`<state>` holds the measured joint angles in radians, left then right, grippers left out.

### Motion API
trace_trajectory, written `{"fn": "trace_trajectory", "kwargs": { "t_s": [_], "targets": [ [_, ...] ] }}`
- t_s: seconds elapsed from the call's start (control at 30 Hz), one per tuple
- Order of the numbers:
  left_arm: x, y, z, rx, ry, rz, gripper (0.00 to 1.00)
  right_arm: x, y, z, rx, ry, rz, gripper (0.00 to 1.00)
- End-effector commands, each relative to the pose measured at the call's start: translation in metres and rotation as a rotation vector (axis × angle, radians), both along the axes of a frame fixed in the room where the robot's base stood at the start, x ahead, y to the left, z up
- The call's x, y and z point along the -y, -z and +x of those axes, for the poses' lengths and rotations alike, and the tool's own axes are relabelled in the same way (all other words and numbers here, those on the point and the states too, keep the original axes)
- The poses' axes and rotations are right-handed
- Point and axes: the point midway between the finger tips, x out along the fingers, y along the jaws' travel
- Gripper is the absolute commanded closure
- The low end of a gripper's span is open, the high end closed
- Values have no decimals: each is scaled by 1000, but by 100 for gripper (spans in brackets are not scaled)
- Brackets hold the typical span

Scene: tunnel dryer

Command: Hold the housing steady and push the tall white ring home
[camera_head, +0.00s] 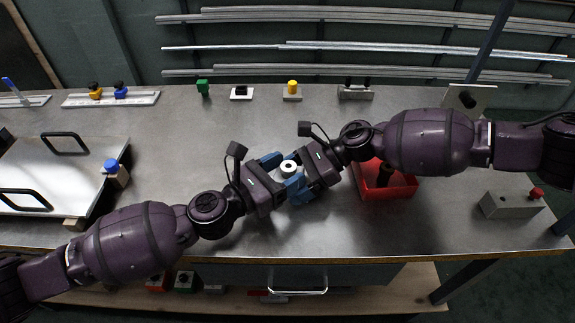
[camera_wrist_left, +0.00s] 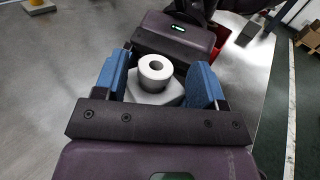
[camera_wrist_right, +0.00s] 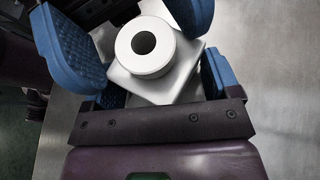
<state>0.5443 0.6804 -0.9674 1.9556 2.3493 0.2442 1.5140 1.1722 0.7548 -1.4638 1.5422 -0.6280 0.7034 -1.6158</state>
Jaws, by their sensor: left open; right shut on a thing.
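The white ring (camera_head: 289,168) is a round collar with a dark centre hole. It stands upright on top of the pale, square-based housing (camera_wrist_left: 171,98), between my two grippers; the ring also shows in the left wrist view (camera_wrist_left: 155,80). In the right wrist view the ring (camera_wrist_right: 150,67) covers part of the housing (camera_wrist_right: 126,80). My right gripper (camera_wrist_right: 165,82) is shut on the housing with its blue fingers on opposite sides. My left gripper (camera_wrist_left: 160,78) is open, its fingers apart on either side of the housing. How deep the ring sits is hidden.
A red bin (camera_head: 398,192) with a dark part inside stands under my right arm. A grey box with a red button (camera_head: 511,205) is at the right. A handled metal panel (camera_head: 60,182) and a blue-capped bottle (camera_head: 115,174) are at the left.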

Motion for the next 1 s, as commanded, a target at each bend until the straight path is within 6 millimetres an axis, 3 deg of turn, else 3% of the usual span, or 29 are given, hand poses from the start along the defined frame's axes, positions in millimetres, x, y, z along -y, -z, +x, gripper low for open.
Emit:
{"fn": "trace_trajectory", "kwargs": {
  "t_s": [0.2,0.5,1.0],
  "targets": [
    [-35,1,-25,-1,-8,4,36,0,0,0,1,0,0,38],
    [-71,0,-52,1,-13,6,36,1,0,0,1,0,-1,38],
    [-86,-1,-63,4,-12,6,36,1,0,0,1,0,-1,38]
  ]
}}
